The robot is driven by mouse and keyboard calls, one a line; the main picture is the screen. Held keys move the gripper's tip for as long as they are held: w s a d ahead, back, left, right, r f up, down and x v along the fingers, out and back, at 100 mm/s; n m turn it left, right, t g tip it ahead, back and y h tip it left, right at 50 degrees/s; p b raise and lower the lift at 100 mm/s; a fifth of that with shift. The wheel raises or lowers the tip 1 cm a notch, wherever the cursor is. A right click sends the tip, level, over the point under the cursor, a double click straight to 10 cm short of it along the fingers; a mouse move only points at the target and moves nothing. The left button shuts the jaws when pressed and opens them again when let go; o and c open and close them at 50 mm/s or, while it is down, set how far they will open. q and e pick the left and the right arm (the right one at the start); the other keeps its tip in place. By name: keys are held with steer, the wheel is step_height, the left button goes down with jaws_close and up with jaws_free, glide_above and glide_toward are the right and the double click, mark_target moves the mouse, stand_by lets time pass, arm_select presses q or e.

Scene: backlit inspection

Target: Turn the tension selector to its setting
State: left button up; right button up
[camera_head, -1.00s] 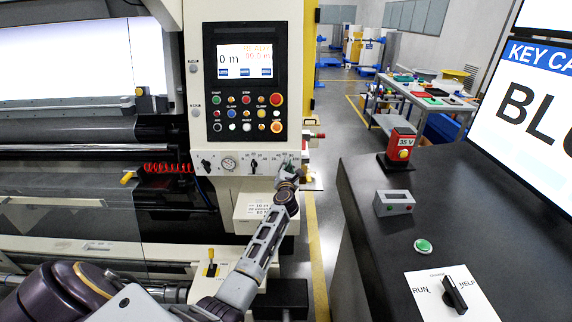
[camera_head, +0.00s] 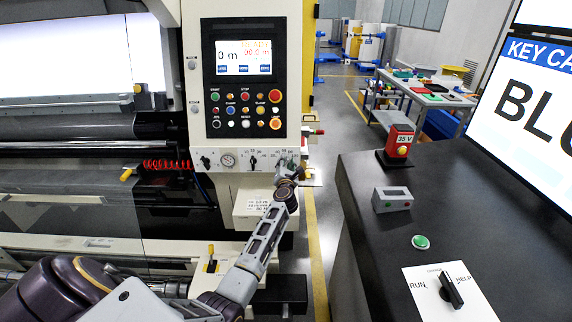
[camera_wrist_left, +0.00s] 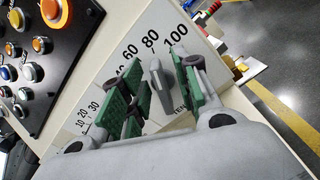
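The tension selector (camera_wrist_left: 162,88) is a slim grey pointer knob on a pale panel marked 10 to 100, partly covered lettering below it. In the wrist view it stands between the green-padded fingers of my left gripper (camera_wrist_left: 158,84). The gripper is open around it, with narrow gaps showing on both sides. The fingers hide part of the scale. In the head view my left gripper (camera_head: 293,173) is at the right end of the lower panel strip and covers the selector. My right gripper is not in view.
Above is a button panel (camera_head: 245,110) with a screen. A dark console (camera_head: 375,220) with a RUN/HELP switch (camera_head: 450,290) stands on the right. A yellow-lined aisle runs between.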

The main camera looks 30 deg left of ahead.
arm_select(q)
steer(key=v, duration=1.2)
stand_by(0.6)
steer(key=shift+d+f, duration=0.1)
steer(key=shift+f, duration=0.05)
stand_by(0.5)
